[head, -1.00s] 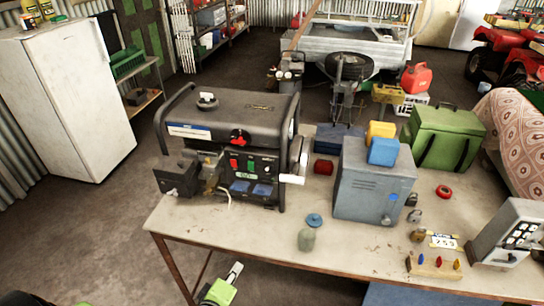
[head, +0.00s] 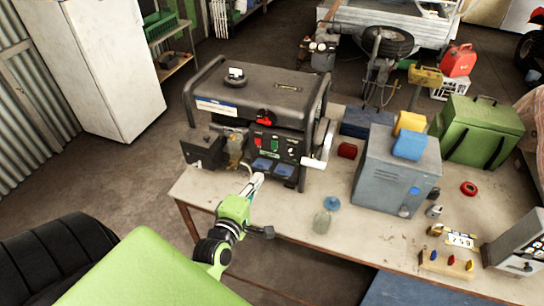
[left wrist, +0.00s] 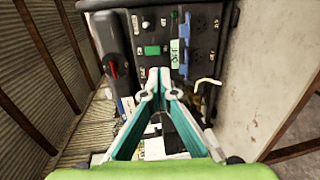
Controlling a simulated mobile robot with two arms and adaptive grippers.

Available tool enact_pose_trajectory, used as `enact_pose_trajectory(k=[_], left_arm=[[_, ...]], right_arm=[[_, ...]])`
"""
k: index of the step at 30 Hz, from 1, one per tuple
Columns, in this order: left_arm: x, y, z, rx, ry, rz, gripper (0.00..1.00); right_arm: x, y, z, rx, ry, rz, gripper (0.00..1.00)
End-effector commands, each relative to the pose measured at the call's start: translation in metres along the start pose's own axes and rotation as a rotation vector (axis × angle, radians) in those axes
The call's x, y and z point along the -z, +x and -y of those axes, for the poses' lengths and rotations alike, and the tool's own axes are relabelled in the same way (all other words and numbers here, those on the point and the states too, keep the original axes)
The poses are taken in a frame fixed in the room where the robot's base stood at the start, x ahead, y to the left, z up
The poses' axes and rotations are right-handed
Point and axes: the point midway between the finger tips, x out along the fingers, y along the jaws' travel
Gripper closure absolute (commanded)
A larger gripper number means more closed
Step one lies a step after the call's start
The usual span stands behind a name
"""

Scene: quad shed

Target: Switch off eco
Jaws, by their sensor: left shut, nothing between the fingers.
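The black generator (head: 262,88) stands on the left part of the workbench. Its front panel carries a red switch (head: 258,141), a green switch (head: 273,146) and blue socket covers (head: 262,165). I cannot read which control is marked eco. In the left wrist view the panel is turned sideways, with the green switch (left wrist: 152,50) just beyond the fingertips and a red-marked knob (left wrist: 113,68) to the left. My left gripper (head: 258,178) is shut and empty, in front of the panel's lower part; it also shows in the wrist view (left wrist: 158,80). My right gripper is out of view.
On the workbench (head: 290,215), a glass jar (head: 321,222) and blue disc (head: 332,203) lie right of my left gripper. A grey-blue metal box (head: 390,175) stands further right. A white crank handle (head: 315,163) sticks out at the generator's right side.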

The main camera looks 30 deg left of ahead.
Motion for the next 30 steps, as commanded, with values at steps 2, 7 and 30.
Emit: enact_pose_trajectory(k=[2,7,30], left_arm=[[0.000,0.015,0.002,-0.005,-0.002,0.000,1.00],[0.000,0.052,0.004,-0.005,0.000,0.000,1.00],[0.001,0.126,0.001,0.002,0.001,-0.001,1.00]], right_arm=[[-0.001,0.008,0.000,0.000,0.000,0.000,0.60],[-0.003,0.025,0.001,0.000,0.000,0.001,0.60],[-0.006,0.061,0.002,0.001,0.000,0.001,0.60]])
